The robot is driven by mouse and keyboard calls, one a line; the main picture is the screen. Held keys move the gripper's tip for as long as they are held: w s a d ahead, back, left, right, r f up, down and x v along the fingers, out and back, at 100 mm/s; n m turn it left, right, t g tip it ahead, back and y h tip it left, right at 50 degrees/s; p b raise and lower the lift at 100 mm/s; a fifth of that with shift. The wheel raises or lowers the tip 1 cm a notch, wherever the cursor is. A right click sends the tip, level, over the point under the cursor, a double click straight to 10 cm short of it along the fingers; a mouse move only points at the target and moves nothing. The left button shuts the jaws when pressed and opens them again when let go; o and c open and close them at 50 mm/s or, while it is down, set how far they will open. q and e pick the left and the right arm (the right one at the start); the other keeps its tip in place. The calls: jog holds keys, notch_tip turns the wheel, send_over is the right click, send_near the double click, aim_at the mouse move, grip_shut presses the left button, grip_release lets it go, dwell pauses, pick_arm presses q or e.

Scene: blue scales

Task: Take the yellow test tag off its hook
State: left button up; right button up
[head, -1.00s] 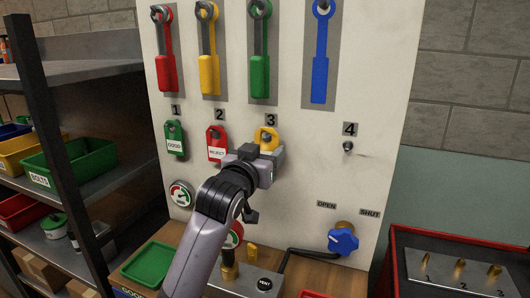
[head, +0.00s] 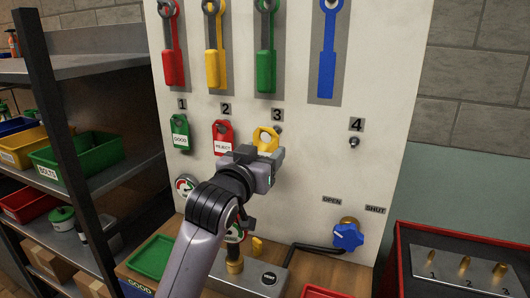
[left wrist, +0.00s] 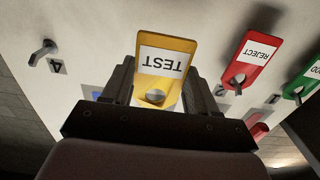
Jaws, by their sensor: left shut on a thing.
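The hook under number 3 (head: 278,130) shows just right of the tag's top. The tag's hole looks apart from this hook and left of it. My right gripper is not in view.
The green GOOD tag (head: 180,131) and red REJECT tag (head: 223,138) hang to the left. Hook 4 (head: 354,142) is bare. Below are a blue valve knob (head: 347,237), a green tray (head: 152,257) and a red-edged box (head: 398,262).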

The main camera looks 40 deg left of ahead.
aim_at(265, 151)
pick_arm(q)
jog(key=shift+v, duration=1.65)
jog(key=shift+r, duration=0.1)
